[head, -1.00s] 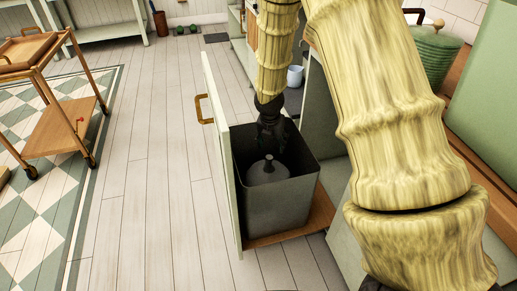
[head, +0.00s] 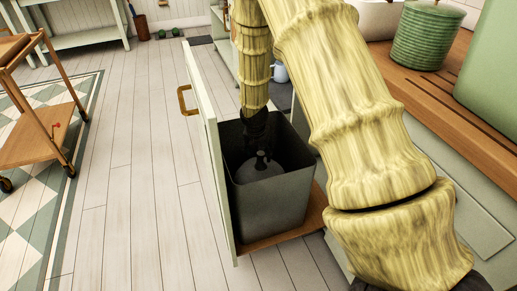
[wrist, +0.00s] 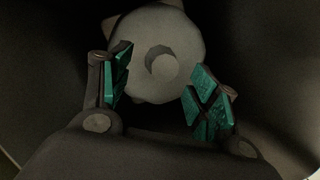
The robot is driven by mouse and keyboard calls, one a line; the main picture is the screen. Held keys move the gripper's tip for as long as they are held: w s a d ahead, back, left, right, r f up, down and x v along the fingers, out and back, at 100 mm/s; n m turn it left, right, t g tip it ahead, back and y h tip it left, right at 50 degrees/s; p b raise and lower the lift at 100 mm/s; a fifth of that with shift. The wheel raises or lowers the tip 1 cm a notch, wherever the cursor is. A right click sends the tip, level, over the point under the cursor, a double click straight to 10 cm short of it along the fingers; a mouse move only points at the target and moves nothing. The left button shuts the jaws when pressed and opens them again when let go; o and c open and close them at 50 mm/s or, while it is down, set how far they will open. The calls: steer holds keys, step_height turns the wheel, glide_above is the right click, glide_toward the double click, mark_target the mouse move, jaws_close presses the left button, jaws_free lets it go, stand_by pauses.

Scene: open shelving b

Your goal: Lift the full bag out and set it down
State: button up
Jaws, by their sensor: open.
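The full bag is a grey, rounded bag (head: 259,169) with a knotted neck, sitting inside a dark grey bin (head: 273,207). In the wrist view the bag (wrist: 165,28) shows from above, its round neck in the middle. My gripper (wrist: 160,85) is open, its teal-padded fingers spread on either side below the neck in the picture, holding nothing. In the head view my gripper (head: 258,143) reaches down into the bin above and behind the bag, and its fingers are mostly hidden. Whether the fingers touch the bag I cannot tell.
The bin stands on a pulled-out drawer whose front panel (head: 207,145) with a brass handle (head: 185,100) is at its left. A wooden counter (head: 432,103) with a green pot (head: 424,38) is at right. A wooden trolley (head: 37,137) stands left; floor between is clear.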

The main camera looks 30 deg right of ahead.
mark_target(260, 158)
steer(key=shift+b+x, duration=0.6)
steer(key=shift+x, duration=1.9)
steer(key=shift+d, duration=0.1)
jaws_close()
steer(key=shift+r+p, duration=6.05)
steer(key=shift+r, duration=0.15)
